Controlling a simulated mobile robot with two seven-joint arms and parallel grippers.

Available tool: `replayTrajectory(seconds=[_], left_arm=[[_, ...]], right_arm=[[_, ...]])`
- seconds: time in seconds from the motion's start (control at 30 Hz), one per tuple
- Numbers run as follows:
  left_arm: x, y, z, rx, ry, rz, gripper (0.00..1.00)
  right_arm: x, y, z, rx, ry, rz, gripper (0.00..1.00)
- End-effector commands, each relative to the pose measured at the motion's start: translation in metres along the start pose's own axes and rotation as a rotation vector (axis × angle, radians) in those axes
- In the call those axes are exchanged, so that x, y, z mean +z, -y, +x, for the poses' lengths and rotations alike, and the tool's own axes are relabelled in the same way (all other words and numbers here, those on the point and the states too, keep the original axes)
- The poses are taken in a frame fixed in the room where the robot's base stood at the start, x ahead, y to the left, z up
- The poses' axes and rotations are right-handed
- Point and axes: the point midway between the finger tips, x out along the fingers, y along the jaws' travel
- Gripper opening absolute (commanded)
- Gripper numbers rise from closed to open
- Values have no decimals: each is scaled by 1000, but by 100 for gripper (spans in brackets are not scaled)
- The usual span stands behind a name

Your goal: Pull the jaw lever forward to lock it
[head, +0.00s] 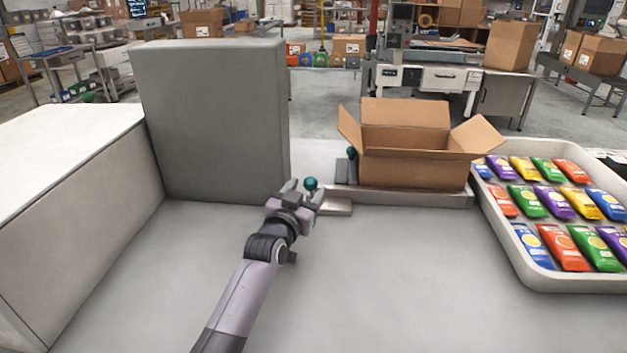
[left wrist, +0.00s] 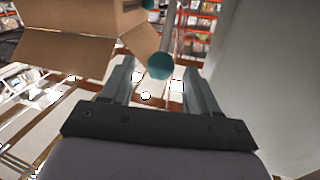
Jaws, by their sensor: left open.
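The jaw lever shows as a round teal knob (head: 311,184) beside a flat metal plate (head: 337,206) at the left end of the box's base. My left gripper (head: 304,191) is open at the knob, its two fingers pointing away from me. In the left wrist view the knob (left wrist: 160,66) appears between the fingertips of my left gripper (left wrist: 157,70), with gaps on both sides. I cannot tell how far it is between them in depth. The lever's stem is mostly hidden. My right gripper is not in view.
An open cardboard box (head: 412,165) sits on a low metal base (head: 420,198), with a second dark teal knob (head: 351,152) at its left. A tall grey block (head: 212,120) stands behind left. A tray (head: 537,274) of colourful packets is at right. The front worktop is clear.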

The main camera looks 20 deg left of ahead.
Motion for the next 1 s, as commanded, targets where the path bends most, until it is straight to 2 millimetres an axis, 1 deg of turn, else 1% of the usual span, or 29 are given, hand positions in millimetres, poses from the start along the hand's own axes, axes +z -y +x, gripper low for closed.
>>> replayTrajectory(seconds=[0.03,0.2,0.4,0.6,0.93,0.97,1.0], left_arm=[[0,0,7,0,1,-1,60],[0,0,26,0,0,-1,60],[0,0,44,0,1,-1,60],[0,0,52,-1,1,-1,60],[0,0,53,-1,0,-1,60],[0,0,53,-1,0,-1,54],[0,0,53,-1,0,-1,41]], right_arm=[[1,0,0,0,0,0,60],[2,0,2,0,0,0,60],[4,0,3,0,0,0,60],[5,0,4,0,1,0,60],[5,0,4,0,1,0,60],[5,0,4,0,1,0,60],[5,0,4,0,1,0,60]])
